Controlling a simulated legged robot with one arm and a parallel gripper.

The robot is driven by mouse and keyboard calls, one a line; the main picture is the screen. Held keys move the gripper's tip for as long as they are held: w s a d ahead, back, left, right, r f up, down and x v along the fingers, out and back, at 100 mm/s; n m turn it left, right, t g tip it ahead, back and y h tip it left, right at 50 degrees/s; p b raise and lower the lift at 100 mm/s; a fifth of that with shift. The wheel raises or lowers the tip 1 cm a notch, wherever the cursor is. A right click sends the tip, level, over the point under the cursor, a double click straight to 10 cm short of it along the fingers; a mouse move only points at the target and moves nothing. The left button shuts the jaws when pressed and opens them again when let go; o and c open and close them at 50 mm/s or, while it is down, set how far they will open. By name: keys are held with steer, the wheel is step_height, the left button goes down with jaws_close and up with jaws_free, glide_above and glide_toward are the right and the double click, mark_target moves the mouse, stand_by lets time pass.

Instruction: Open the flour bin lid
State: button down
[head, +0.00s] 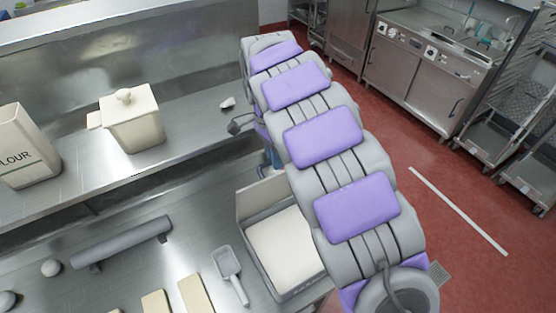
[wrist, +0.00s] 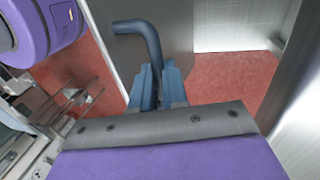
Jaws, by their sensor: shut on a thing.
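The flour bin (head: 283,292) is a grey box at the bottom centre of the head view, with a white fill showing inside. A pale panel (head: 258,197), seemingly its lid, stands raised along the bin's far side. My arm hides the bin's right side and part of this panel. My gripper (wrist: 158,78), with blue fingers, is shut on a blue-grey bent handle (wrist: 150,38) in the wrist view. In the head view only a bit of blue shows beside my arm, just beyond the panel. Where the handle joins the lid is hidden.
A grey scoop (head: 228,265) lies left of the bin. A canister marked FLOUR (head: 25,150) and a lidded cream pot (head: 133,120) stand on the shelf at left. A grey bar (head: 122,243) lies on the counter. Red floor is open at right.

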steer(key=shift+w+a, duration=0.2)
steer(key=shift+w, duration=0.2)
steer(key=c, duration=1.6)
jaws_free()
steer(key=shift+w, duration=0.1)
steer(key=o, duration=0.3)
steer(key=shift+w+d+f, duration=0.1)
steer(key=shift+w, duration=0.1)
steer(key=shift+o, duration=0.8)
steer(key=shift+s, duration=0.15)
